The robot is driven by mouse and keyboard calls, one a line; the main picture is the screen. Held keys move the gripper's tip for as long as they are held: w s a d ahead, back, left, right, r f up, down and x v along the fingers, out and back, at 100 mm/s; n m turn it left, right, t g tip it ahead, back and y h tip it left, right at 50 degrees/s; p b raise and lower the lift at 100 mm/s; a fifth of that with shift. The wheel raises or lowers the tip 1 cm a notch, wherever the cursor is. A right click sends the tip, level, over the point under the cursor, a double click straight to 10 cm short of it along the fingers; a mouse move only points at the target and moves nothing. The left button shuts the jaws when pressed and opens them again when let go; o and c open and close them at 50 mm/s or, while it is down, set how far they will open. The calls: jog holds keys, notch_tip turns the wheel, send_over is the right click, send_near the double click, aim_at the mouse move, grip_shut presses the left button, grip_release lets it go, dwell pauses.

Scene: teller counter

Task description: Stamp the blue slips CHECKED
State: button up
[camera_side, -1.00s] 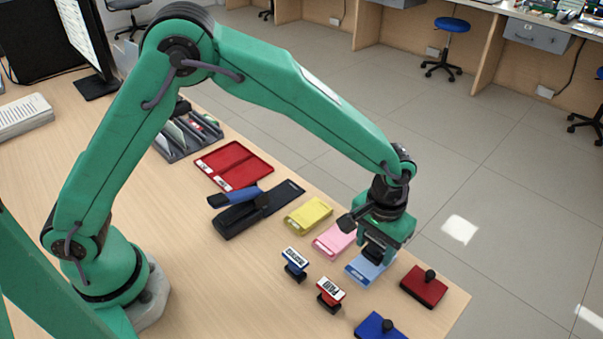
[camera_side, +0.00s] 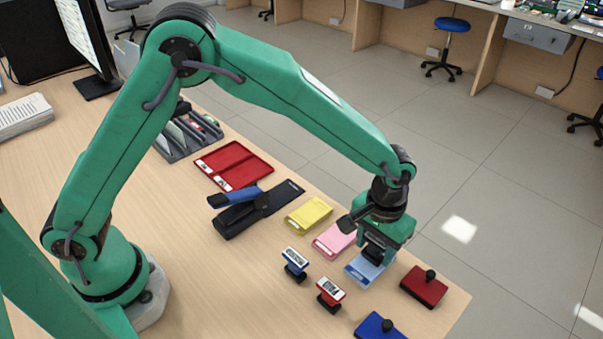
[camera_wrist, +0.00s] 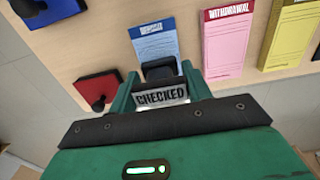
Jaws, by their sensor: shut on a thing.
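The blue slips (camera_side: 362,272) lie as a pad on the counter under my gripper. They also show in the wrist view (camera_wrist: 153,42), printed side up. My gripper (camera_side: 377,250) is shut on a stamp whose white label reads CHECKED (camera_wrist: 162,97) in the wrist view. The stamp's dark base is over the near part of the blue slips, at or very close to the paper. I cannot tell whether it presses on them. The part of the slips beneath the stamp is hidden.
Pink slips (camera_side: 334,241) and yellow slips (camera_side: 309,215) lie beside the blue ones. A red ink pad (camera_side: 421,290) and a blue ink pad (camera_side: 378,328) with black knobs are close by. A blue stamp (camera_side: 295,263) and a red stamp (camera_side: 330,293) stand nearby.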

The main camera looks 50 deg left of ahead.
jog(key=shift+f, duration=0.5)
dwell(1.0)
jog(key=shift+r, duration=3.05)
